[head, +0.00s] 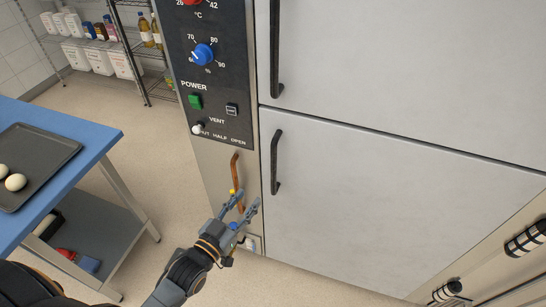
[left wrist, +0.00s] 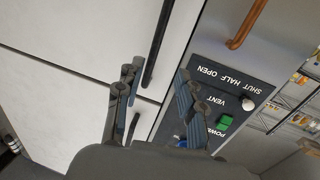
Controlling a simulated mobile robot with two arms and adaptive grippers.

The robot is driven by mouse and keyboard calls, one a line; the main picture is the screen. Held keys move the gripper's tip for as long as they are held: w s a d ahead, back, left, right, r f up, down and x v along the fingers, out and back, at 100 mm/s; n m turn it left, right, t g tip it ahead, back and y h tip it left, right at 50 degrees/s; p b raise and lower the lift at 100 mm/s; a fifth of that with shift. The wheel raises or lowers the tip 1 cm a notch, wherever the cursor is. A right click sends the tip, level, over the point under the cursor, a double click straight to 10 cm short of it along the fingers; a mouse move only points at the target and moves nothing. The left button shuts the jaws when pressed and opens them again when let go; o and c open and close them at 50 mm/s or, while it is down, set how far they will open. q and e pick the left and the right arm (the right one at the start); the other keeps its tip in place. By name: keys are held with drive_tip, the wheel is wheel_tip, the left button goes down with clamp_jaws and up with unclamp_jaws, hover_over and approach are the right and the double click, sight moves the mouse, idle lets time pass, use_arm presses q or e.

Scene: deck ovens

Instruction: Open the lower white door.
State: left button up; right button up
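The lower white door (head: 390,220) is flush with the cabinet front and looks shut in the head view. Its black upright handle (head: 277,162) is at the door's left edge. My left gripper (head: 248,198) is open and empty, below and left of this handle in the head view. In the left wrist view, which is upside down, the lower door (left wrist: 80,32) is at the top. Its handle (left wrist: 160,42) shows beyond and between the spread fingertips (left wrist: 156,72), apart from them. My right gripper is not in view.
The upper white door (head: 400,70) is shut, with a long black handle (head: 276,50). A control panel (head: 215,75) and a copper pipe (head: 235,170) are left of the doors. A blue table (head: 95,128) with a dark tray (head: 62,150) stands at left. Floor between is clear.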

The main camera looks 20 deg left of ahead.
use_arm(q)
drive_tip(key=r, duration=0.2)
drive_tip(key=p, duration=0.2)
approach(272, 167)
drive_tip(key=a+x, duration=0.1)
drive_tip(key=x, duration=0.6)
drive_tip(key=d+x, duration=0.1)
drive_tip(key=x, duration=0.1)
drive_tip(key=shift+w+r, duration=0.1)
drive_tip(key=shift+w, duration=0.15)
drive_tip(key=shift+w+d+p, duration=0.15)
drive_tip(key=shift+w+p, duration=0.15)
drive_tip(key=shift+w+d, duration=0.1)
drive_tip(key=shift+w, duration=0.3)
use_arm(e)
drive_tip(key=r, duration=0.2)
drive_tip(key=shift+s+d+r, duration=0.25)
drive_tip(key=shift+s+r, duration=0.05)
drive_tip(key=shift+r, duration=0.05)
use_arm(q)
drive_tip(key=shift+c, duration=0.2)
drive_tip(key=c, duration=0.7)
clamp_jaws()
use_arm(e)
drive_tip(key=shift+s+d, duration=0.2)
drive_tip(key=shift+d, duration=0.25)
